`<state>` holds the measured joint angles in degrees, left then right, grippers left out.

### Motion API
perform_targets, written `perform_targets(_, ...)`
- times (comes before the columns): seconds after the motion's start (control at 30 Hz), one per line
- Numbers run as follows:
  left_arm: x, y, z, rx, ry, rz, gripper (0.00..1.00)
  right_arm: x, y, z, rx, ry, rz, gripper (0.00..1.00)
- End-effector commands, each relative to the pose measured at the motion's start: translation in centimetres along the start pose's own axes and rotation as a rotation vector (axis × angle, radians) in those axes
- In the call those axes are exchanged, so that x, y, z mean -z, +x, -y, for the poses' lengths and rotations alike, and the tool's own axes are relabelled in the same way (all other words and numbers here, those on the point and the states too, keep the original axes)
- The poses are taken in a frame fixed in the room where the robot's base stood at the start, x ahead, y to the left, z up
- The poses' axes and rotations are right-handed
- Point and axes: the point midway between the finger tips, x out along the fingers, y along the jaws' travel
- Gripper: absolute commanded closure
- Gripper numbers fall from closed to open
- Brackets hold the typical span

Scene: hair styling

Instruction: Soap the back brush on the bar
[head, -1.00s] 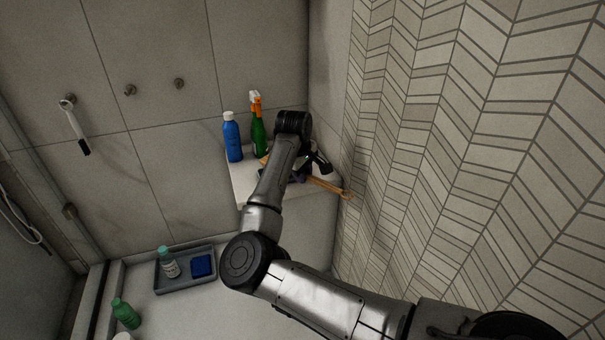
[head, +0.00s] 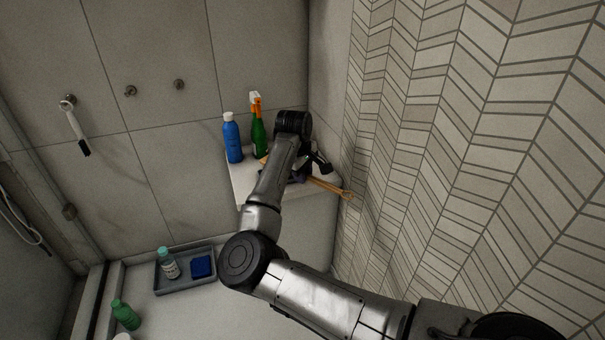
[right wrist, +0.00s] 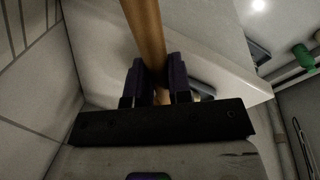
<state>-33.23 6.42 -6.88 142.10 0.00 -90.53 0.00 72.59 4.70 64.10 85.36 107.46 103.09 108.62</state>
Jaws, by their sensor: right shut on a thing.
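The back brush shows as a long wooden handle (head: 329,186) at the corner shelf, its end sticking out to the right past the shelf. My right gripper (right wrist: 155,80) is shut around this handle. In the right wrist view the handle (right wrist: 144,28) runs up between the two dark fingers. The brush head is not clearly visible; my arm covers part of the brush in the head view. A dark blue block (head: 202,266), which may be the soap bar, lies in the grey tray (head: 187,287) at the lower left. My left gripper is out of view.
On the corner shelf (head: 245,187) a blue bottle (head: 232,140) and a green spray bottle (head: 258,135) stand left of my right arm. A teal-capped bottle (head: 169,264) shares the tray. A green bottle (head: 125,314) is nearer. The tiled wall is close on the right.

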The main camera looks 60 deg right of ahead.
Motion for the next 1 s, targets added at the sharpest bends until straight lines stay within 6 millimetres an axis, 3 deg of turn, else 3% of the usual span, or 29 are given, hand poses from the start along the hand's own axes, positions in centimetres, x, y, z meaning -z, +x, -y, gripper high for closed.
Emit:
perform_targets(0.7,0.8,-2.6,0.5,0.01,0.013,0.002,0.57,0.1,-5.8,-1.2,-0.002,0.0,-0.004,1.0)
perform_targets(1.0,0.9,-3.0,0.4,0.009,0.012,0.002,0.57,0.1,-6.6,-1.4,-0.003,0.001,-0.004,1.0)
